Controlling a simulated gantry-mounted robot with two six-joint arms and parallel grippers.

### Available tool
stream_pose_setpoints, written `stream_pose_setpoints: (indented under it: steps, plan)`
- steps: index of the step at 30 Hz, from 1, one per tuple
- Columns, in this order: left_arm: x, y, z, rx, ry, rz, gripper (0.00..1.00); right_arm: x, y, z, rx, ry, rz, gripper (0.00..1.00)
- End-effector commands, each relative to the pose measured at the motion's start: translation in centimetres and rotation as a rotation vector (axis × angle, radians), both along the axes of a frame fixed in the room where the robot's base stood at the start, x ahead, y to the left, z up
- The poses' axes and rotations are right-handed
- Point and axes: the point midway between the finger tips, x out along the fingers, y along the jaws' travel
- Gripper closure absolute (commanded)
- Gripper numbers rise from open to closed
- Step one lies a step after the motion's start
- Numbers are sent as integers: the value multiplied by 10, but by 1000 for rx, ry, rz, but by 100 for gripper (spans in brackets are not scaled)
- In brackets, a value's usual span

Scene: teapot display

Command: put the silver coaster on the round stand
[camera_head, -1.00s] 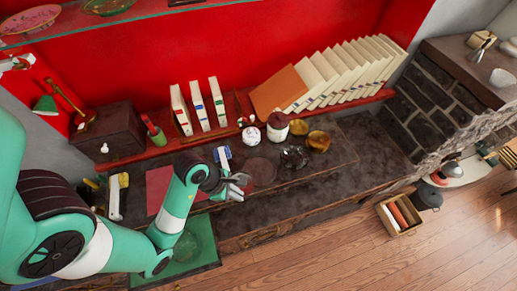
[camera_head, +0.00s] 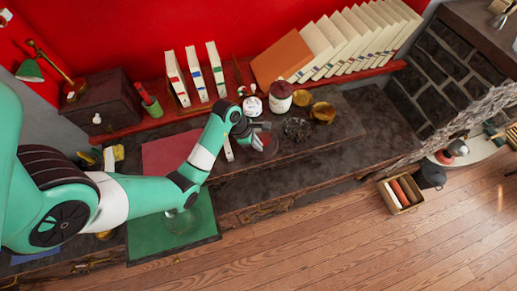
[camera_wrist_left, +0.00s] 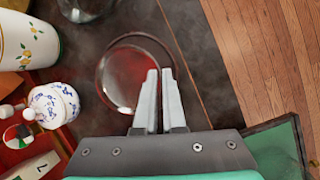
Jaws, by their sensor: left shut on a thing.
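The round stand (camera_wrist_left: 100,80) is a low round dish with a clear, shiny rim on the dark counter. It also shows in the head view (camera_head: 273,149), just beyond my left gripper (camera_head: 260,141). In the left wrist view my left gripper (camera_wrist_left: 159,72) has its fingers nearly together, with the tips over the stand's near right part. It is shut on the silver coaster (camera_wrist_left: 125,72), which seems to be the shiny inner disc reflecting red. Coaster and stand overlap, and I cannot tell whether they touch. My right gripper is not in view.
A glass item (camera_head: 297,128), an amber bowl (camera_head: 322,112) and lidded jars (camera_head: 280,95) stand close behind and right of the stand. A red mat (camera_head: 165,152) and a green mat (camera_head: 150,237) lie left. The counter's right part is bare.

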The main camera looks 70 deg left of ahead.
Motion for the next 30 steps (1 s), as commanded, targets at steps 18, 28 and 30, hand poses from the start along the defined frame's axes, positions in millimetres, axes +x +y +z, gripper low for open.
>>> stream_pose_setpoints:
  steps: [18,28,30]
  plan:
    - [4,3,-40,0,-1,0,100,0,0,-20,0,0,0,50]
    - [3,3,-39,0,0,0,63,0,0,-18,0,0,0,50]
    - [3,3,-38,0,0,0,63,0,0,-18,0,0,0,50]
